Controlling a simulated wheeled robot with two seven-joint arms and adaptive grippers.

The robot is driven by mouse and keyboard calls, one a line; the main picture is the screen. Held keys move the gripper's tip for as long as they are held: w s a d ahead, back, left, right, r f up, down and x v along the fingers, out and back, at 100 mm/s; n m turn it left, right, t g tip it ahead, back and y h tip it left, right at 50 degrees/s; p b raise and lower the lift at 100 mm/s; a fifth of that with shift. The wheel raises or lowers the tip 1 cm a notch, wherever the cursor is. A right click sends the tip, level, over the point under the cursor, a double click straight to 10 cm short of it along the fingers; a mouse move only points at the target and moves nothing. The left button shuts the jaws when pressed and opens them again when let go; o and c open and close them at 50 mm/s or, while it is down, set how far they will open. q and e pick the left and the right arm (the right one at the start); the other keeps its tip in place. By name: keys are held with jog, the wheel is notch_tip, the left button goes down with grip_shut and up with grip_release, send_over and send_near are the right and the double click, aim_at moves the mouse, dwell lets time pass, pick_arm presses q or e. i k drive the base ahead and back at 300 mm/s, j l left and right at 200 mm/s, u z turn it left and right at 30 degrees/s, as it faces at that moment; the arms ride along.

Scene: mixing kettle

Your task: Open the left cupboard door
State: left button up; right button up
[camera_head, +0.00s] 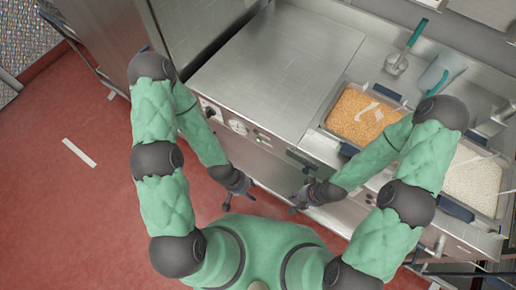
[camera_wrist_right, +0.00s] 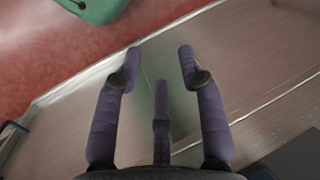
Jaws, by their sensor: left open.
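The steel cupboard front (camera_head: 272,177) lies below the counter edge in the head view, seen steeply from above. I cannot make out the left door's outline or its handle there. My left gripper (camera_head: 240,195) is open and empty, low in front of the cupboard's left part. My right gripper (camera_head: 299,198) is close to the front, to the right of the left one. In the right wrist view its fingers (camera_wrist_right: 158,68) are spread apart with nothing between them. Behind them is a brushed steel panel (camera_wrist_right: 245,50); contact cannot be told.
The counter top (camera_head: 280,65) carries a tray of orange grains (camera_head: 362,118) and a tray of white grains (camera_head: 472,185). Control knobs (camera_head: 238,127) sit on its front. A tall steel cabinet (camera_head: 105,35) stands at the left. The red floor (camera_head: 70,200) is open on the left.

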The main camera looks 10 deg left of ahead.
aim_at(281, 177)
jog(key=j, duration=0.5)
jog(key=k+j, duration=0.15)
jog(key=j, duration=0.35)
jog(key=j+z, duration=0.1)
jog(key=j, duration=0.45)
jog(key=k+j, duration=0.15)
jog(key=j, duration=0.35)
